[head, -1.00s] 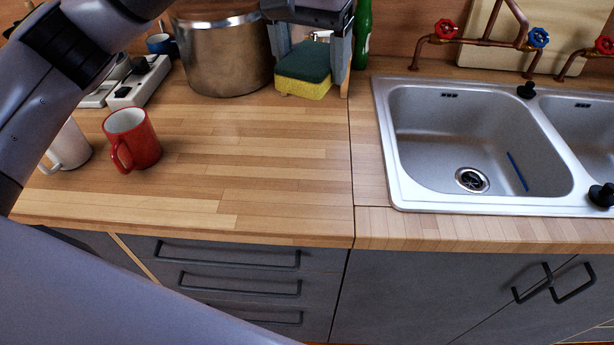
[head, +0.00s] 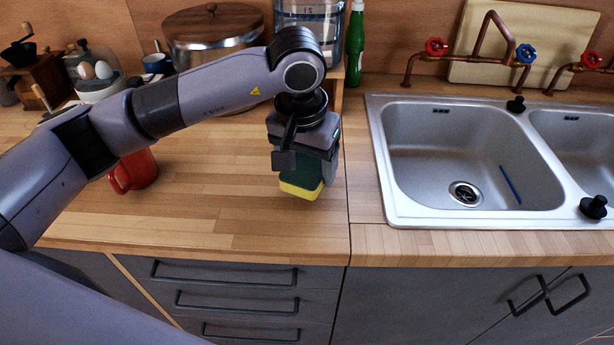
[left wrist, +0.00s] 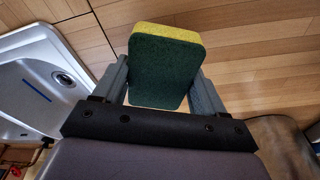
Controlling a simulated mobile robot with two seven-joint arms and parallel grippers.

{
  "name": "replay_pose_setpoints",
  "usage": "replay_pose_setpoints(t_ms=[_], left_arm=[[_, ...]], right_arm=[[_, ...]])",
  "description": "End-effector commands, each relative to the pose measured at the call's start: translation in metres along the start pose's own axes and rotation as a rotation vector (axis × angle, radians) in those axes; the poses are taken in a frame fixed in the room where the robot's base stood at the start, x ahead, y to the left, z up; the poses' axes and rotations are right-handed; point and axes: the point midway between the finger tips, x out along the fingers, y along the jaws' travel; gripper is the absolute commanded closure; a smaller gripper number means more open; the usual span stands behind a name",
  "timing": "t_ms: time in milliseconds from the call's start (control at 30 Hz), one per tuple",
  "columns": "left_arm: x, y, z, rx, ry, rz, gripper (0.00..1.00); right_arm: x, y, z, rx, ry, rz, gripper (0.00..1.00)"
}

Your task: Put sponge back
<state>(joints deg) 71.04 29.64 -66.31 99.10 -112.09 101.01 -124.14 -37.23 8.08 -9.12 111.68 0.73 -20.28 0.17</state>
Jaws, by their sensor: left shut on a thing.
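The sponge (head: 301,190), dark green with a yellow layer, is held by my left gripper (head: 306,165) over the wooden counter, left of the sink. In the left wrist view the sponge (left wrist: 166,66) sits between the two grey fingers of the gripper (left wrist: 165,85), which touch its sides. In the head view the gripper and wrist hide the sponge's upper part. I cannot tell its exact height above the counter. My right gripper is in neither view.
The steel sink (head: 460,150) lies to the right, with a blue stick (head: 510,184) in its basin. A red mug (head: 134,171) stands left, partly behind my arm. A metal pot (head: 213,40) and green bottle (head: 355,45) stand at the back. The front counter is clear.

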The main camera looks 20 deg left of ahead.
Motion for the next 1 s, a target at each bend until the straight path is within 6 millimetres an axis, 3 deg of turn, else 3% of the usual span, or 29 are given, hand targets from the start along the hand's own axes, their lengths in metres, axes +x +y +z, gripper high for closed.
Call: replay_pose_setpoints(t_ms=[267, 633, 667, 733, 1000], left_arm=[[0.037, 0.0, 0.007, 0.0, -0.003, -0.001, 0.53], [0.042, -0.001, 0.007, 0.0, 0.0, -0.001, 0.53], [0.042, 0.0, 0.007, 0.0, 0.0, -0.001, 0.26], [0.04, 0.0, 0.007, 0.0, -0.001, -0.001, 0.03], [0.04, 0.0, 0.007, 0.0, -0.001, -0.001, 0.03]], right_arm=[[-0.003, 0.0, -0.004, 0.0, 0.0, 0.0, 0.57], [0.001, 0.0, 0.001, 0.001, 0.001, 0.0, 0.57], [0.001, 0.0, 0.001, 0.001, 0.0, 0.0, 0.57], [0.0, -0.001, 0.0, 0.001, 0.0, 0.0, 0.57], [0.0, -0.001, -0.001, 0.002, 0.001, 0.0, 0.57]])
